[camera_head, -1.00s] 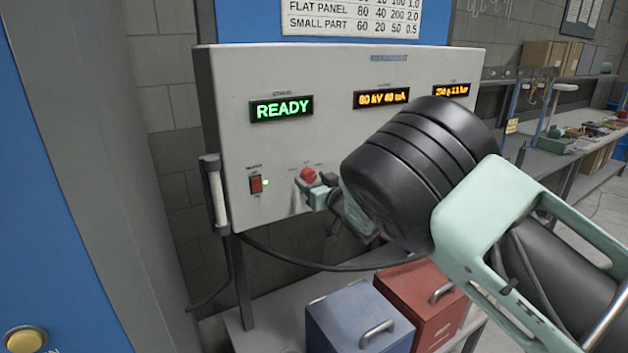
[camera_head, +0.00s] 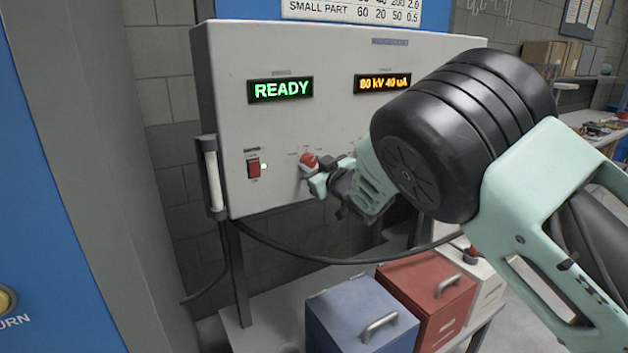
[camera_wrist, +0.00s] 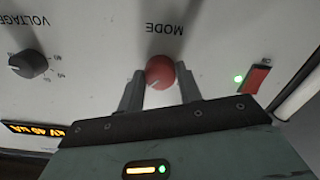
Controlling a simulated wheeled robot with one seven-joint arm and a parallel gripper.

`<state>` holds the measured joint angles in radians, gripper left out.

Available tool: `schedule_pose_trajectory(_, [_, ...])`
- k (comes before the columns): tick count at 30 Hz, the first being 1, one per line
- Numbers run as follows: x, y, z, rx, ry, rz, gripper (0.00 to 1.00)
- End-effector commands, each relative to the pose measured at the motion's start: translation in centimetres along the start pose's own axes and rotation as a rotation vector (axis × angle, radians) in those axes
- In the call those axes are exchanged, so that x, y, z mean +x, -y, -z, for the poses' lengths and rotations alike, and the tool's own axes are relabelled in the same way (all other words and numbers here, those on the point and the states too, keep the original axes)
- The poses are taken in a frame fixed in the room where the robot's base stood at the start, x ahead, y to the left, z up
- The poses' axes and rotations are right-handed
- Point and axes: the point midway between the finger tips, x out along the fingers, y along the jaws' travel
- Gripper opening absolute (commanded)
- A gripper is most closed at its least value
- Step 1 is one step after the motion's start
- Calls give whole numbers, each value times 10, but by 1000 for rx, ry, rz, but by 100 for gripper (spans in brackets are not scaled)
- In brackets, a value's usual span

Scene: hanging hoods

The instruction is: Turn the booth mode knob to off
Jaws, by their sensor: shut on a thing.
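The red mode knob (camera_head: 309,161) is on the light grey control panel (camera_head: 330,60), right of the red power switch (camera_head: 253,169). In the wrist view the knob (camera_wrist: 160,72) sits under the upside-down label MODE, with a pale pointer mark on its lower left face. My gripper (camera_head: 314,176) reaches the panel from the right. In the wrist view my gripper's two dark fingers (camera_wrist: 160,88) stand on either side of the knob, shut on it. The printed positions around the knob are too small or hidden to read.
A green READY display (camera_head: 281,89) and an amber display (camera_head: 383,83) are lit on the panel. A black voltage knob (camera_wrist: 28,64) is beside the mode knob. Blue (camera_head: 340,310) and red (camera_head: 425,290) boxes stand on the shelf below. A black cable (camera_head: 330,259) hangs under the panel.

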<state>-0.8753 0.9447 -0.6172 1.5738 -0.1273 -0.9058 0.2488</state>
Motion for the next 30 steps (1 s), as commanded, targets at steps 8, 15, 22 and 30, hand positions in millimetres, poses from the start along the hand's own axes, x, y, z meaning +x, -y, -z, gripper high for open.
schedule_pose_trajectory(8, [0, 2, -6, -262, -5, -1, 12])
schedule_pose_trajectory(15, [0, 2, -5, -468, -4, -1, 12])
schedule_pose_trajectory(22, [0, 1, -4, -615, -2, 0, 12])
schedule_pose_trajectory(30, [0, 0, -1, -707, -1, 0, 12])
